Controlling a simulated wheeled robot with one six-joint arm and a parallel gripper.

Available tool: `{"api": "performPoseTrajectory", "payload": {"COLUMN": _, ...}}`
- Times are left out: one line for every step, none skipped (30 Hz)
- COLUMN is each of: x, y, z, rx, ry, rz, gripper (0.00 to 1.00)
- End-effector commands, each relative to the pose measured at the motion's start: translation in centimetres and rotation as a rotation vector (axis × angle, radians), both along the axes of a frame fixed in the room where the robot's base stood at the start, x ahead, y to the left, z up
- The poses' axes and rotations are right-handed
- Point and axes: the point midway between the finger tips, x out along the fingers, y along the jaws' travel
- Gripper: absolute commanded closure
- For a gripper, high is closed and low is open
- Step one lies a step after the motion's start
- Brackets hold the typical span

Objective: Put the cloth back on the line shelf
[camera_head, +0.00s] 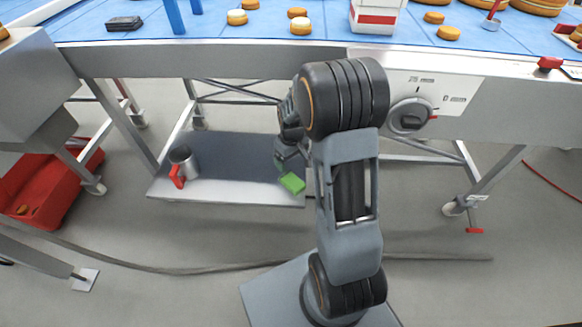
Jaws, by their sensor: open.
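A small bright green folded cloth (292,184) shows at the right part of the low line shelf (225,195), under the conveyor, and appears to lie on it. The shelf has a dark grey top and a bare metal front edge. My gripper (281,166) is open, just above and behind the cloth, partly hidden by my own arm. I cannot tell whether its fingers touch the cloth.
A metal jug with a red handle (182,166) stands at the shelf's left end. A red crate (55,190) is on the floor at left. Table legs flank the shelf, and a cable (180,270) crosses the floor. The shelf's middle is clear.

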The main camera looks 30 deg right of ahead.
Motion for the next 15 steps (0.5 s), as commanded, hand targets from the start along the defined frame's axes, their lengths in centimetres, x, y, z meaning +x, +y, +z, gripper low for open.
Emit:
{"api": "performPoseTrajectory", "payload": {"x": -0.5, "y": 0.7, "z": 1.8, "rx": -0.004, "ry": -0.02, "rz": -0.009, "gripper": 0.11}}
{"api": "performPoseTrajectory", "payload": {"x": -0.9, "y": 1.2, "z": 2.8, "rx": -0.005, "ry": -0.03, "rz": -0.019, "gripper": 0.11}}
{"api": "performPoseTrajectory", "payload": {"x": -1.6, "y": 1.9, "z": 4.2, "rx": -0.006, "ry": -0.045, "rz": -0.034, "gripper": 0.11}}
{"api": "performPoseTrajectory", "payload": {"x": -2.3, "y": 2.4, "z": 5.3, "rx": -0.007, "ry": -0.059, "rz": -0.046, "gripper": 0.11}}
{"api": "performPoseTrajectory", "payload": {"x": -3.1, "y": 3.0, "z": 6.3, "rx": -0.007, "ry": -0.069, "rz": -0.061, "gripper": 0.11}}
{"api": "performPoseTrajectory", "payload": {"x": -4.1, "y": 3.8, "z": 7.6, "rx": -0.006, "ry": -0.087, "rz": -0.078, "gripper": 0.11}}
{"api": "performPoseTrajectory", "payload": {"x": -4.9, "y": 4.3, "z": 8.5, "rx": -0.006, "ry": -0.099, "rz": -0.093, "gripper": 0.11}}
{"api": "performPoseTrajectory", "payload": {"x": -5.8, "y": 4.8, "z": 9.3, "rx": -0.004, "ry": -0.11, "rz": -0.108, "gripper": 0.11}}
{"api": "performPoseTrajectory", "payload": {"x": -6.9, "y": 5.4, "z": 10.3, "rx": -0.002, "ry": -0.126, "rz": -0.126, "gripper": 0.11}}
{"api": "performPoseTrajectory", "payload": {"x": -7.8, "y": 5.8, "z": 10.9, "rx": 0.0, "ry": -0.137, "rz": -0.14, "gripper": 0.11}}
{"api": "performPoseTrajectory", "payload": {"x": -8.6, "y": 6.3, "z": 11.5, "rx": 0.003, "ry": -0.147, "rz": -0.151, "gripper": 0.11}}
{"api": "performPoseTrajectory", "payload": {"x": -9.6, "y": 6.7, "z": 12.2, "rx": 0.006, "ry": -0.162, "rz": -0.168, "gripper": 0.11}}
{"api": "performPoseTrajectory", "payload": {"x": -10.4, "y": 7.0, "z": 12.6, "rx": 0.009, "ry": -0.17, "rz": -0.179, "gripper": 0.11}}
{"api": "performPoseTrajectory", "payload": {"x": -11.1, "y": 7.3, "z": 12.9, "rx": 0.012, "ry": -0.179, "rz": -0.19, "gripper": 0.11}}
{"api": "performPoseTrajectory", "payload": {"x": -12.0, "y": 7.6, "z": 13.3, "rx": 0.016, "ry": -0.188, "rz": -0.203, "gripper": 0.11}}
